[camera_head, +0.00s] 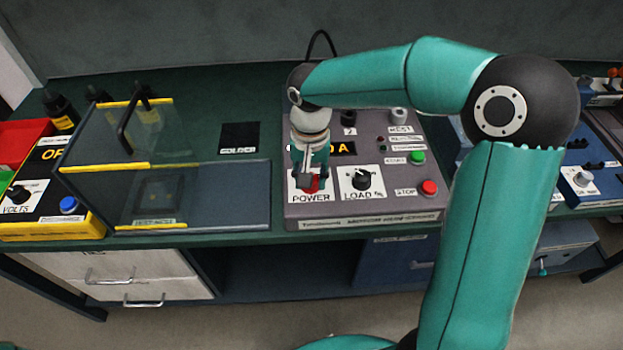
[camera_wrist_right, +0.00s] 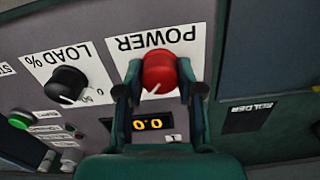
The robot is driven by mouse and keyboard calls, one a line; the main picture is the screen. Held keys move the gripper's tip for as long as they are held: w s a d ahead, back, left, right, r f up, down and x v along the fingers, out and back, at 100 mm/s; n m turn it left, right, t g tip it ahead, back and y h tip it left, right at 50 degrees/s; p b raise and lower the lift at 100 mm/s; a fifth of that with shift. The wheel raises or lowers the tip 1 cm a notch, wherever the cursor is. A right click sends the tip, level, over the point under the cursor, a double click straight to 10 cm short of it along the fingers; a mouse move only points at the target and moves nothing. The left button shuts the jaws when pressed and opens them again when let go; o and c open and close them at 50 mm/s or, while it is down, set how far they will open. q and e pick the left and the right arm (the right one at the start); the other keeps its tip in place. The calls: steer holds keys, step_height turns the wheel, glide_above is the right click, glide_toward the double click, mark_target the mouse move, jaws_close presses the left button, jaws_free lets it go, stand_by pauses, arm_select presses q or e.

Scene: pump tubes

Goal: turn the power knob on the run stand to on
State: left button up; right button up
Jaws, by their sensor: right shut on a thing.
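The run stand (camera_head: 400,200) is a grey sloped panel on the green bench. Its red power knob (camera_wrist_right: 159,72) sits on the white POWER label (camera_head: 311,197). My right gripper (camera_wrist_right: 160,85) is shut on the red knob, with one finger on each side of it. In the head view the right gripper (camera_head: 309,178) comes down over the knob and hides most of it. The knob's white pointer line shows in the wrist view, slanting toward the display side. The display (camera_wrist_right: 152,124) reads 0.0 there. My left gripper is not in view.
The black load knob (camera_head: 361,179) is right of the power knob. A green button (camera_head: 417,157) and a red stop button (camera_head: 428,187) sit farther right. A clear-lidded box with yellow edges (camera_head: 102,166) stands to the left. A dark solder square (camera_head: 240,136) lies behind.

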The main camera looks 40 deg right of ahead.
steer(key=shift+m, duration=0.6)
steer(key=o, duration=1.2)
steer(key=shift+c, duration=0.2)
step_height(320, 180, up, 12)
